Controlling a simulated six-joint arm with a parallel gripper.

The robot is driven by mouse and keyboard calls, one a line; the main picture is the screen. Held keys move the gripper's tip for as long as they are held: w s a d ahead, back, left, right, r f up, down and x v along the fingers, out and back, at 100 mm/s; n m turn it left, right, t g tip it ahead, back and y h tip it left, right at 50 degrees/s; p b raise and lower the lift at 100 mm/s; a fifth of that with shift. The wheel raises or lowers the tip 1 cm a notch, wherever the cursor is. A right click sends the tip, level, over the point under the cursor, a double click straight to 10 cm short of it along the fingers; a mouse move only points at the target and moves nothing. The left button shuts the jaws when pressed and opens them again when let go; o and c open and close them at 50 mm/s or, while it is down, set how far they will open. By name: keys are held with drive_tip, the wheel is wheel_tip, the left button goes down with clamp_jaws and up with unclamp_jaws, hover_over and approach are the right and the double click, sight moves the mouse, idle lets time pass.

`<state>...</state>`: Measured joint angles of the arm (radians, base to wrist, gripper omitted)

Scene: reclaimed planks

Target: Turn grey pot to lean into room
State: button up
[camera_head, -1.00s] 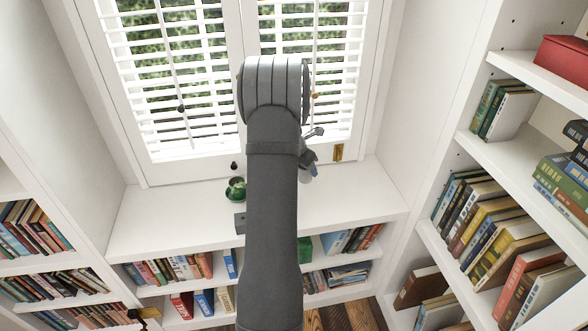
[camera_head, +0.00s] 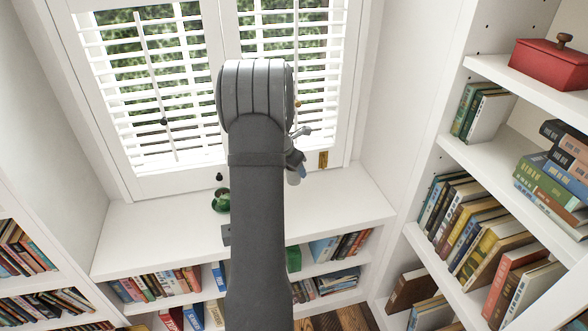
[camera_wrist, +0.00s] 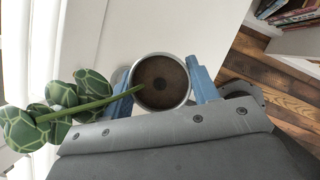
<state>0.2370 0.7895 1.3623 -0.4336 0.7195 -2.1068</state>
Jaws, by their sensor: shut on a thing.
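The grey pot (camera_wrist: 143,62) shows from above in the wrist view, with a pale rim and dark brown soil inside. A green stem runs from it to the left and ends in several dark green patterned leaves (camera_wrist: 62,95), over the side away from the wooden floor. My gripper (camera_wrist: 162,90) has one blue finger on each side of the pot and is shut on it. In the head view my arm hides the pot; green leaves (camera_head: 221,200) show left of the arm above the white sill.
The white sill (camera_head: 345,205) is clear right of my arm. Shuttered windows (camera_head: 150,90) stand behind it. Bookshelves lie below and at both sides, with a red box (camera_head: 548,65) at upper right. Wooden floor (camera_wrist: 265,70) shows at right in the wrist view.

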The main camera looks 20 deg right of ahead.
drive_tip(key=w+a+f+n, duration=0.1)
drive_tip(key=w+a+f, duration=0.1)
drive_tip(key=a+f, duration=0.1)
drive_tip(key=w+a+f+n, duration=0.1)
drive_tip(key=w+a+f, duration=0.2)
drive_tip(key=f, duration=0.1)
drive_tip(key=w+a+f+n+t+y, duration=0.1)
drive_tip(key=w+a+f+n, duration=0.1)
drive_tip(key=a+f, duration=0.1)
drive_tip(key=shift+w+f, duration=0.2)
drive_tip(key=shift+w, duration=0.1)
drive_tip(key=shift+d+f, duration=0.1)
drive_tip(key=shift+f, duration=1.35)
drive_tip(key=o, duration=1.3)
drive_tip(key=v, duration=1.7)
drive_tip(key=shift+s+r, duration=0.15)
drive_tip(key=shift+s, duration=0.15)
